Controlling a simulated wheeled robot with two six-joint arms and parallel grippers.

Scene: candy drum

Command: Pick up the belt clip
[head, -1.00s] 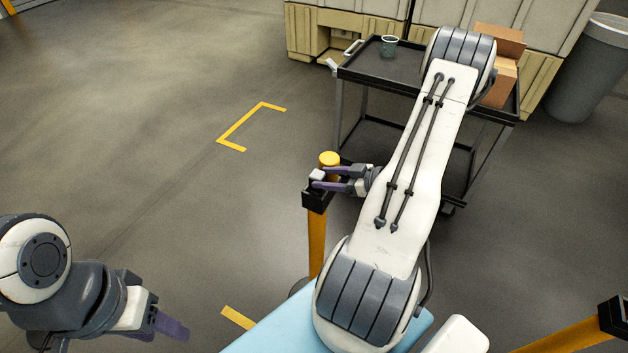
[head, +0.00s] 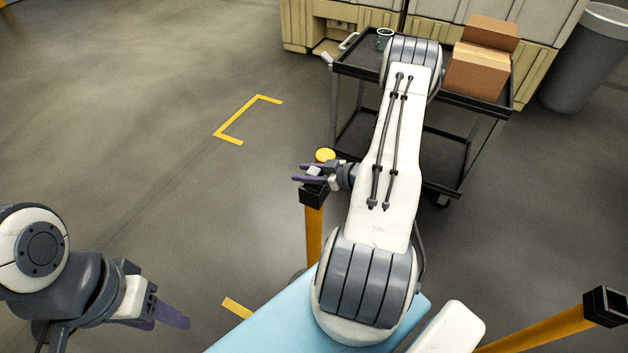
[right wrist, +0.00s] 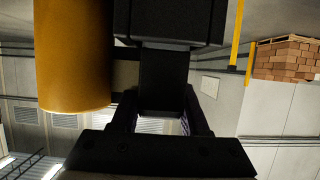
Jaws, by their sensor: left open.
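A small pale piece (head: 314,171), which looks like the belt clip, sits at the black head (head: 313,194) of a yellow post (head: 314,235). My right gripper (head: 303,172) is at the post head, its purple fingers apart on either side of the piece. In the right wrist view a dark block (right wrist: 163,82) lies between the fingers; whether they touch it is too dark to tell. My left gripper (head: 172,314) is open and empty at the lower left, far from the post.
A yellow cap (head: 325,155) stands beside the clip; a yellow cylinder (right wrist: 72,55) fills the left of the right wrist view. A black cart (head: 345,67) with a cup (head: 384,38) and cardboard box (head: 478,76) stands behind. Another post (head: 606,305) is at lower right. The left floor is clear.

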